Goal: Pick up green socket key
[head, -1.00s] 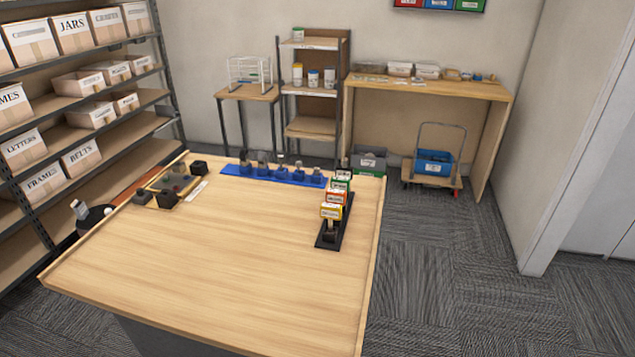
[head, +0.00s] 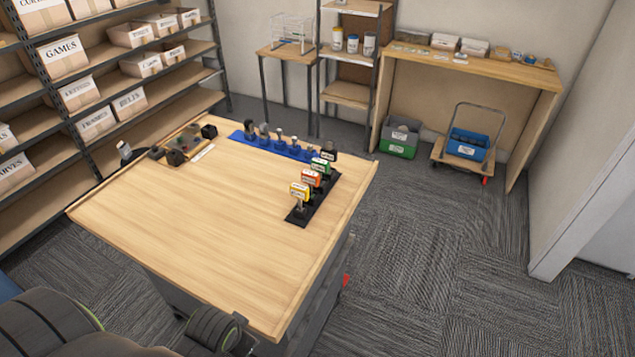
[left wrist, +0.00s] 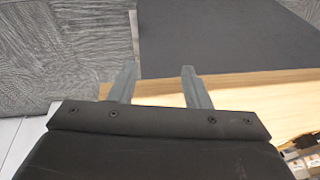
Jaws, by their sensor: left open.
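The green socket key (head: 320,165) has a green-framed white label. It stands in a black rack (head: 297,220) near the right side of the wooden table, behind an orange-labelled key (head: 311,179) and a yellow-labelled key (head: 300,191). A black-topped piece (head: 328,151) is just behind it. My left gripper (left wrist: 158,82) is open, with nothing between its fingers, in the left wrist view. My left arm shows at the lower left of the head view, outside the table's near edge, far from the rack. My right gripper is not in view.
The table (head: 190,230) is bare at front and middle. A blue strip (head: 270,149) with several dark pieces lies at the back; a wooden tray (head: 185,140) with dark items is back left. Carpet to the right is open, up to a blue-crate trolley (head: 467,145).

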